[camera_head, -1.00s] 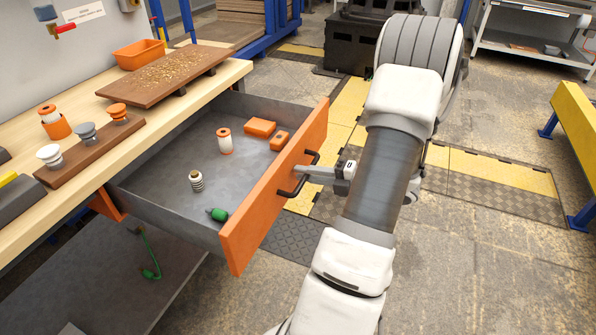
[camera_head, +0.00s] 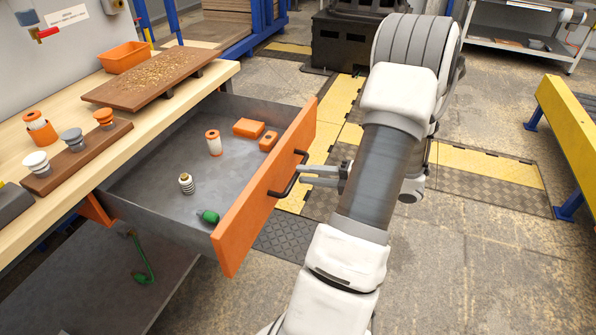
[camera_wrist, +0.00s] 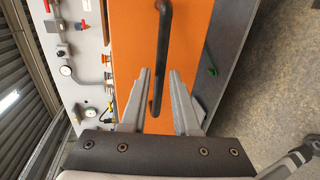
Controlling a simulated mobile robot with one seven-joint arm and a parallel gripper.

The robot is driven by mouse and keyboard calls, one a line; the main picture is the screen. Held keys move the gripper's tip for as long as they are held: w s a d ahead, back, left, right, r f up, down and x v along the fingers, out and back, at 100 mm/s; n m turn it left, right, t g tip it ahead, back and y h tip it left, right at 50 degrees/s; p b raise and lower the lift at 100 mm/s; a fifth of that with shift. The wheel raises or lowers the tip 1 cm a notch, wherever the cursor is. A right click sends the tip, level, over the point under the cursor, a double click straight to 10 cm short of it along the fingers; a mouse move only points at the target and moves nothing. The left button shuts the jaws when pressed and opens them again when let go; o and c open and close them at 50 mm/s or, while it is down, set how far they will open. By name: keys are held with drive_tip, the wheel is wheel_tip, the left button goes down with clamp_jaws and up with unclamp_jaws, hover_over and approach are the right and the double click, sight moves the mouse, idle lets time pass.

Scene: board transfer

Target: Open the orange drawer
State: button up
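The orange drawer (camera_head: 262,205) stands pulled well out from under the wooden bench, its grey inside showing. Its dark bar handle (camera_head: 288,176) is on the orange front and also shows in the wrist view (camera_wrist: 162,45). My gripper (camera_head: 302,175) is to the right of the handle, its two fingers apart with nothing held between them. In the wrist view my gripper (camera_wrist: 159,73) points at the orange front, and the handle lies in line with the gap between the fingertips. The tips appear just clear of the handle.
The drawer holds a white and orange cylinder (camera_head: 214,143), orange blocks (camera_head: 249,127), a ribbed pale part (camera_head: 187,183) and a green part (camera_head: 208,216). The bench (camera_head: 222,78) carries boards and an orange bin (camera_head: 125,57). Floor between is clear.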

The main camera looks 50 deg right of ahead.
drive_tip(key=p+v, duration=0.2)
drive_tip(key=v, duration=1.2)
drive_tip(key=shift+s, duration=0.1)
